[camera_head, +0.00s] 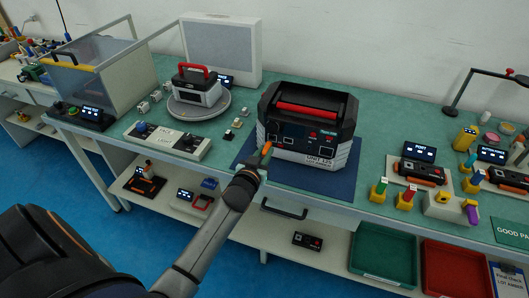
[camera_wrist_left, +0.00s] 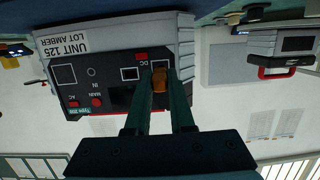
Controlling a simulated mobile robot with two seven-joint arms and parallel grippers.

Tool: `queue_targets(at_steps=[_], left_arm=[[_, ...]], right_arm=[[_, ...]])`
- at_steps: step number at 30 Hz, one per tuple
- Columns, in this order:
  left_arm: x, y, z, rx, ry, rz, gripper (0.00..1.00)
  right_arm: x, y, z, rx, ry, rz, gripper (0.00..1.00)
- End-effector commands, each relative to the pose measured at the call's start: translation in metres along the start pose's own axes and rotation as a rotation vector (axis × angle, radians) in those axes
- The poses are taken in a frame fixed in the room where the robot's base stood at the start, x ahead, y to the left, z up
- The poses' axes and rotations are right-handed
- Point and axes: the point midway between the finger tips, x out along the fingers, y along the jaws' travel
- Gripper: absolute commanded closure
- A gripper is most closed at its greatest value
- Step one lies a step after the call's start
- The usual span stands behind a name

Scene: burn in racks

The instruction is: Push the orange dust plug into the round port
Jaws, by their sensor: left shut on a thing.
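My left gripper (camera_head: 262,160) is at the front of the black and grey unit (camera_head: 305,122) with the red handle. It is shut on the orange dust plug (camera_head: 267,149). In the left wrist view the plug (camera_wrist_left: 160,80) shows between the two fingertips (camera_wrist_left: 166,92), in front of the panel of the unit (camera_wrist_left: 112,68), which appears upside down. The plug overlaps a square white-outlined opening near the DC label; I cannot tell whether it touches the panel. A small round port (camera_wrist_left: 92,72) by the IN label is off to the left there. My right gripper is not in view.
The unit stands on a dark blue mat (camera_head: 347,184) on the green bench. A round turntable (camera_head: 199,107) with a smaller device is to its left. Small devices and coloured blocks are to its right. Green (camera_head: 384,279) and red bins are below.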

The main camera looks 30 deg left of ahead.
Motion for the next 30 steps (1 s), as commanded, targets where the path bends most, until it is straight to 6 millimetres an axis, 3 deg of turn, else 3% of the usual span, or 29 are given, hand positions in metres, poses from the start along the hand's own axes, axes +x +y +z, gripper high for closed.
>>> queue_targets(at_steps=[30], left_arm=[[0.018, 0.000, -0.003, 0.001, 0.000, 0.000, 1.00]], right_arm=[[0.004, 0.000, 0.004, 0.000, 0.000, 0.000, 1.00]])
